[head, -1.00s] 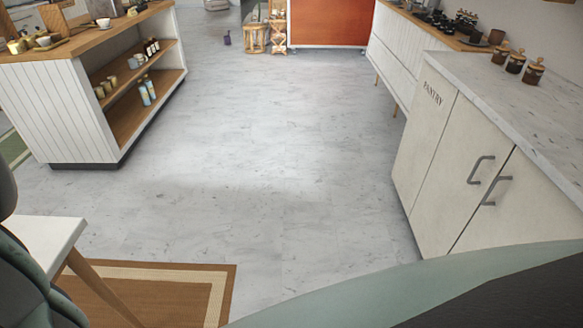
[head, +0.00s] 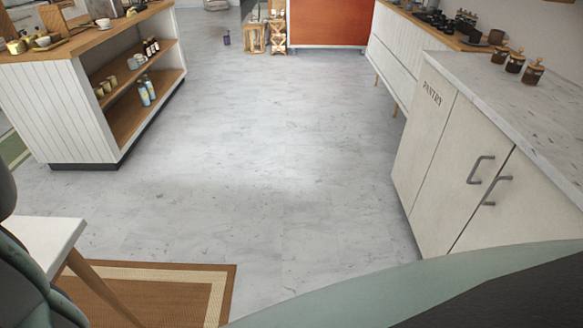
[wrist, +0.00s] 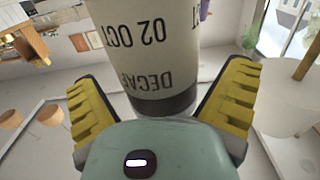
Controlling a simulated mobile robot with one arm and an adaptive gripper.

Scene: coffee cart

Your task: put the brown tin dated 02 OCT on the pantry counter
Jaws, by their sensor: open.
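In the wrist view, a tin (wrist: 150,62) with a pale label reads "DECAF" and "02 OCT" upside down, above a dark grey-brown band. My gripper (wrist: 160,85) has its two yellow-padded fingers spread, one on each side of the tin. Gaps show between the pads and the tin's lower part. What supports the tin is not visible. In the head view, the pantry counter (head: 520,100) is at the right, a pale speckled top over cream doors marked "PANTRY". My gripper and the tin do not show in the head view.
Several small lidded jars (head: 515,62) stand at the counter's back; its nearer top is bare. A white shelf unit (head: 65,110) with a wooden top stands at left. A white table (head: 45,240) and brown rug (head: 150,290) are near left. The middle floor is clear.

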